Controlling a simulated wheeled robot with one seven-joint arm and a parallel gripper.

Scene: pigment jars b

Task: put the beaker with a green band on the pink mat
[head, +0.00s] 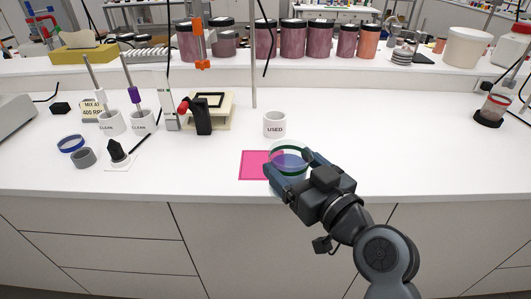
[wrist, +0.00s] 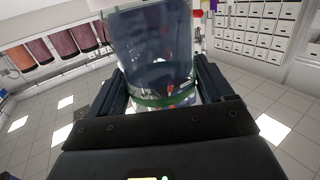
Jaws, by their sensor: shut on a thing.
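The beaker with a green band (head: 288,149) is clear glass and sits in my gripper (head: 290,172). In the head view it overlaps the right part of the pink mat (head: 252,165), which lies flat near the bench's front edge. I cannot tell whether the beaker's base touches the mat or is above it. In the wrist view the beaker (wrist: 150,45) fills the top middle, with its green band low, between the two fingers of my gripper (wrist: 160,95). My gripper is shut on the beaker. The beaker and gripper hide the mat's right side.
A white cup marked USED (head: 274,124) stands just behind the mat. Two cups marked CLEAN (head: 143,122) with tools stand to the left. A pale device (head: 215,108) with a black clamp is behind left. The bench right of the beaker (head: 400,145) is clear.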

